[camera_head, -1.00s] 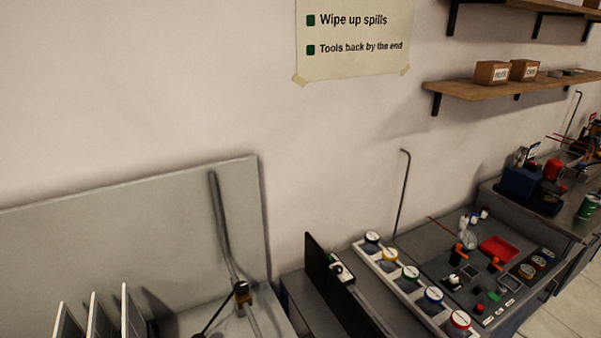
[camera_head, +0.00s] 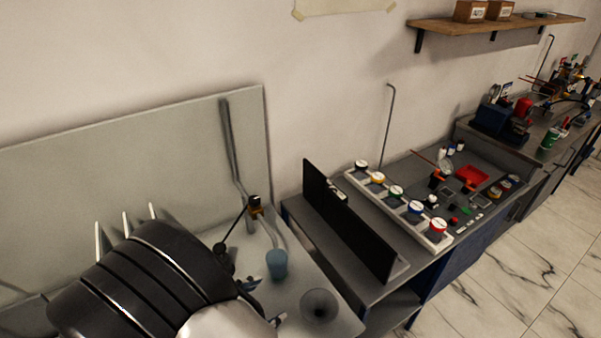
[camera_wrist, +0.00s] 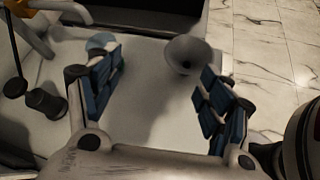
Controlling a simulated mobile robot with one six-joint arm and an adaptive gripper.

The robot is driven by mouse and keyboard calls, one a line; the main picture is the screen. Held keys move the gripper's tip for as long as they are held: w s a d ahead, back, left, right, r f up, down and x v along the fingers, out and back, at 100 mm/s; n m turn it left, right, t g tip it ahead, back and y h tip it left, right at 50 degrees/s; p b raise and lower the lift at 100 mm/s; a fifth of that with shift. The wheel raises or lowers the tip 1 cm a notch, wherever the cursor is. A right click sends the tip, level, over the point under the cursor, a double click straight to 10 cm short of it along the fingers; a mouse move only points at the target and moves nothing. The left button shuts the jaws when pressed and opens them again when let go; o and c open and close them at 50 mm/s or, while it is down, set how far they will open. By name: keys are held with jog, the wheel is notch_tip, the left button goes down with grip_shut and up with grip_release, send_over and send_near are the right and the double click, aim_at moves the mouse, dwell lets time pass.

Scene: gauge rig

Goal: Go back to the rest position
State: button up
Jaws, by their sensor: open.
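My gripper (camera_wrist: 160,95) is open in the wrist view, with nothing between its blue-padded fingers. It is above a pale work surface (camera_wrist: 150,75). In the head view my black arm covers the lower left, and only bits of the fingers show beside it. A blue cup (camera_head: 277,265) stands on the pale surface just beyond the fingers. A grey funnel-like round piece (camera_head: 320,306) is to the right of the cup. In the wrist view the funnel-like piece (camera_wrist: 187,54) is ahead of the right finger, and the blue cup (camera_wrist: 100,42) is partly hidden behind the left finger.
A tap-like fixture (camera_head: 253,207) rises at the back of the surface. Upright white-edged panels (camera_head: 126,225) stand behind my arm. A black panel (camera_head: 345,220) borders the bench on the right, where a tray of coloured-lid jars (camera_head: 396,205) sits. Marble floor (camera_head: 490,285) is open at lower right.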

jog(key=s+d+r+m+g+y, duration=0.2)
jog(key=d+r+m+g, duration=0.4)
jog(key=d+r+m, duration=0.8)
jog(key=s+d+r+m+t+y+b, duration=0.2)
jog(key=s+d+r+m+y, duration=0.4)
jog(key=s+d+m, duration=0.3)
jog(key=s+m, duration=0.1)
jog(key=s, duration=0.2)
jog(key=shift+r, duration=0.35)
